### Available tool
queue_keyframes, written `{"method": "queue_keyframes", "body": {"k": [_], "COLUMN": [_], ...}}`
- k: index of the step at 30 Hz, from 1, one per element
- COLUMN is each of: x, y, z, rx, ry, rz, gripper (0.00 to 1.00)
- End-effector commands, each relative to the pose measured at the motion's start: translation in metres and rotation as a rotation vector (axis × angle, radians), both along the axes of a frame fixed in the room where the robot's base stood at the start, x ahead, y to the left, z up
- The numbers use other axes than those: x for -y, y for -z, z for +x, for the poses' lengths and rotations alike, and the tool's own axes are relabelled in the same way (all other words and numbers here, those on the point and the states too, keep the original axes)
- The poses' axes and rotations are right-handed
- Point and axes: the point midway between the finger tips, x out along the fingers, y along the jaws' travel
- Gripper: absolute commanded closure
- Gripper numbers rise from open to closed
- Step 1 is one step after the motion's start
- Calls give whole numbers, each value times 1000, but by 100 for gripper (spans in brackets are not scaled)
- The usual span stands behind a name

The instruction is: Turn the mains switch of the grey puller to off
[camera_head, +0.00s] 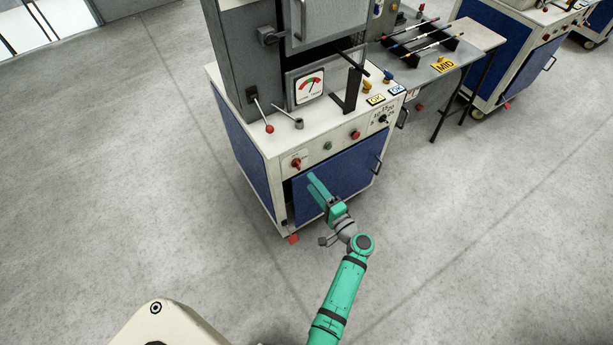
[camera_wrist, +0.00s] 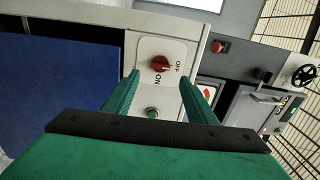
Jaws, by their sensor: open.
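The grey puller (camera_head: 243,50) stands on a white cabinet with blue panels. Its mains switch (camera_head: 296,163) is a red rotary knob at the left of the front panel. In the wrist view the red switch (camera_wrist: 160,64) sits on a white plate marked ON and OFF; I cannot tell surely which mark it points at. My green gripper (camera_head: 315,187) is in front of the cabinet, just right of and below the switch. In the wrist view my gripper (camera_wrist: 158,82) is open and empty, its fingers on either side of the view of the switch, apparently short of it.
A green button (camera_head: 328,146) and a red button (camera_head: 355,135) are right of the switch. A lever with a red ball (camera_head: 269,128) rises above the panel. A side table (camera_head: 425,70) holding rods adjoins at right. The floor in front is clear.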

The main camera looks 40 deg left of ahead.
Motion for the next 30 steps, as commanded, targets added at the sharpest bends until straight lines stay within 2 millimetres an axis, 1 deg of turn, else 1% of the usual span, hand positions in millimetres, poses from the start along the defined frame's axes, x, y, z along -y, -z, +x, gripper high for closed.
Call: {"method": "queue_keyframes", "body": {"k": [1, 3, 8, 26, 28, 30], "x": [8, 15, 25, 27, 28, 33], "y": [0, 0, 0, 0, 5, 15], "z": [-3, -6, -11, -12, -14, -21], "rx": [0, 0, 0, 1, -3, -9], "ry": [2, 1, 0, 0, 6, 27], "rz": [0, 0, 0, -1, -12, -42], "gripper": [48, 48, 48, 48, 48, 48]}}
